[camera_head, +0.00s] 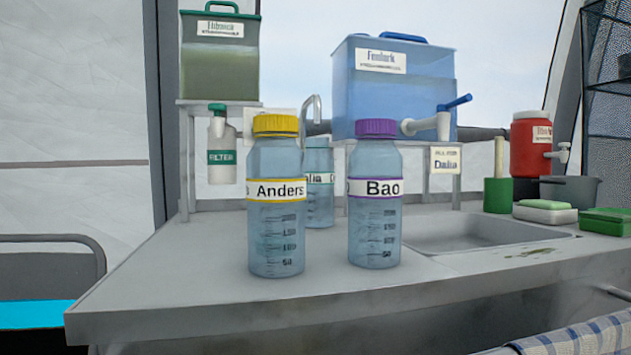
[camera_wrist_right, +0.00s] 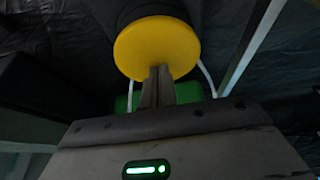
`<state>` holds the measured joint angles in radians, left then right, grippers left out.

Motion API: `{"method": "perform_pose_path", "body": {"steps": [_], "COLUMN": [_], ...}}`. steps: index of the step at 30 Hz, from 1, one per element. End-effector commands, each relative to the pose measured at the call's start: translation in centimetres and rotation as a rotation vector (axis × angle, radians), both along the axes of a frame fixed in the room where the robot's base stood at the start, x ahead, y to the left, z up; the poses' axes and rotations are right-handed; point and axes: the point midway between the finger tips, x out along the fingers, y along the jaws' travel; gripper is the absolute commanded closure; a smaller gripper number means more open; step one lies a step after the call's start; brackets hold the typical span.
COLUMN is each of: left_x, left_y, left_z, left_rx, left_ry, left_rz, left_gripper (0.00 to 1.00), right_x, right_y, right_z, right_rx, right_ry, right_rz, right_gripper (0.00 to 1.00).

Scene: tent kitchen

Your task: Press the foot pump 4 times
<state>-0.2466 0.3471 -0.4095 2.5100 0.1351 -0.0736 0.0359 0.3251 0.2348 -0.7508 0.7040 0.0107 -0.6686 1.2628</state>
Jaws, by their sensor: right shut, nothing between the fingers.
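A round yellow disc (camera_wrist_right: 156,42), which looks like the top of the foot pump, shows in the right wrist view with dark material around it. My right gripper (camera_wrist_right: 159,70) is shut and empty. Its fingertips overlap the lower edge of the disc in the picture; I cannot tell whether they touch it. A green part (camera_wrist_right: 124,103) shows behind the fingers, partly hidden by them. The head view does not show the pump or either gripper.
In the head view a grey counter (camera_head: 190,290) holds labelled bottles, Anders (camera_head: 275,215) and Bao (camera_head: 376,210), with another behind. A blue tank (camera_head: 390,95) stands behind, and a sink (camera_head: 465,232) is at right. Pale tubes or bars flank the disc in the dark wrist view.

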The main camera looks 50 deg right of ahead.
Motion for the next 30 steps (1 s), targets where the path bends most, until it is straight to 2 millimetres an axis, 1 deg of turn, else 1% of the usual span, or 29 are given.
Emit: {"method": "perform_pose_path", "body": {"steps": [1, 3, 21, 24, 30], "left_x": [0.0, 0.0, 0.0, 0.0, 0.0], "left_y": [0.0, 0.0, 0.0, 0.0, 0.0], "left_z": [0.6, 1.1, 4.6, 4.9, 4.8], "left_rx": [0.0, 0.0, 0.0, 0.0, 0.0], "left_ry": [0.0, 0.0, 0.0, 0.0, 0.0], "left_rz": [0.0, 0.0, 0.0, 0.0, 0.0], "left_gripper": [0.21, 0.21, 0.21, 0.21, 0.21], "right_x": [0.0, 0.0, 0.0, 0.0, 0.0], "right_y": [0.1, 0.1, 0.1, 0.0, 0.0], "right_z": [0.6, 1.1, 4.7, 5.0, 4.9], "right_rx": [0.001, 0.001, 0.002, 0.001, 0.001], "right_ry": [0.0, 0.001, 0.0, 0.001, 0.001], "right_rz": [0.0, 0.001, -0.001, -0.001, 0.0], "right_gripper": [1.0, 1.0, 1.0, 1.0, 1.0]}}
